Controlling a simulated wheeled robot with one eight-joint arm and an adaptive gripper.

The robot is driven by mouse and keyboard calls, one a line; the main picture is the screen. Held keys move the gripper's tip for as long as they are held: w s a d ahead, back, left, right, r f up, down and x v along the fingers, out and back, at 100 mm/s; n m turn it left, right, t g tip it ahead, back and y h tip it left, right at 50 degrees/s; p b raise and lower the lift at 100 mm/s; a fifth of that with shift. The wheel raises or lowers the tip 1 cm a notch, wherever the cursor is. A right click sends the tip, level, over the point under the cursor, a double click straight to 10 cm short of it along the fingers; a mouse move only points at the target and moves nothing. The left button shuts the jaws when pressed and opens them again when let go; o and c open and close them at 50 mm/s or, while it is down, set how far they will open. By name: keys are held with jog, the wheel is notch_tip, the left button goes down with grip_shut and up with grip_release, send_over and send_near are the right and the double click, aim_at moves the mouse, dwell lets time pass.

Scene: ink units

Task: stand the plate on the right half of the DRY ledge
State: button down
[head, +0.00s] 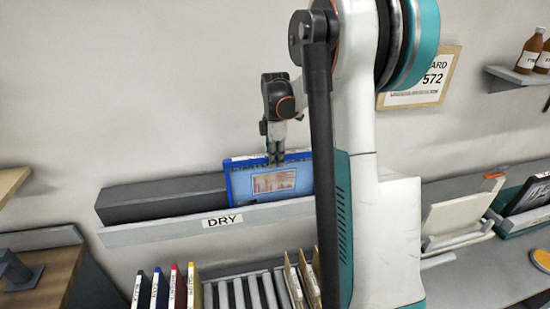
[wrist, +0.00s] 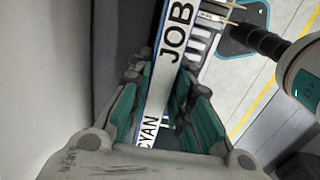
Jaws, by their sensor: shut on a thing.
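The plate (head: 262,183) is blue with a lighter picture panel. It stands roughly upright at the DRY ledge (head: 150,233), right of the DRY label. Its lower edge is hidden behind the ledge's front lip, so I cannot tell whether it touches the ledge floor. My gripper (head: 276,157) is shut on the plate's top edge from above. In the wrist view the plate's white edge (wrist: 168,65), lettered JOB and CYAN, lies between the fingers of my gripper (wrist: 158,92). My arm hides the ledge's right end.
Below, a slotted rack (head: 245,290) holds several upright plates at left and tan ones (head: 300,283) at right, with bare slots between. A cream panel (head: 458,213) leans on a stand at right.

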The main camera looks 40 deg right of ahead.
jog(key=shift+s+f, duration=0.1)
jog(key=shift+f, duration=0.1)
jog(key=c, duration=1.4)
grip_release()
jog(key=shift+o, duration=0.2)
notch_tip(320, 180, up, 12)
jog(key=shift+a, duration=0.1)
notch_tip(320, 180, up, 5)
jog(key=p, duration=0.2)
jog(key=shift+p, duration=0.35)
